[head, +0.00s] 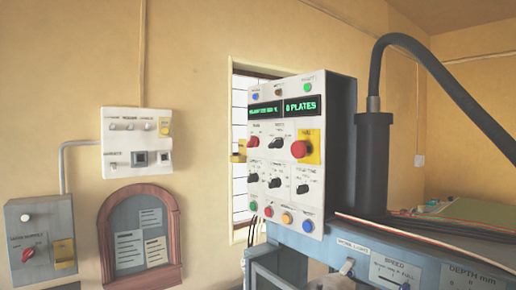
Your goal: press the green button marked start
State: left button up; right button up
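A white control panel (285,160) on a grey box stands in the middle of the head view, seen at an angle. A small round green light or button (307,87) is at its top right; its label is too small to read. Along the panel's bottom edge are a red button (268,211), an orange button (287,218) and a blue button (307,225). A green start marking cannot be made out on any of them. Neither of my grippers is in view.
A red mushroom button (299,149) sits on a yellow plate. Green displays (302,107) read "8 PLATES" at right. The panel stands on a blue-grey machine (340,245) with a thick dark hose (430,65). Wall boxes (136,140) and a wooden-framed board (140,235) are left.

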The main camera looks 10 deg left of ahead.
aim_at(253, 205)
jog(key=j+z, duration=0.25)
jog(key=j, duration=0.45)
jog(key=j+z, duration=0.25)
jog(key=j, duration=0.45)
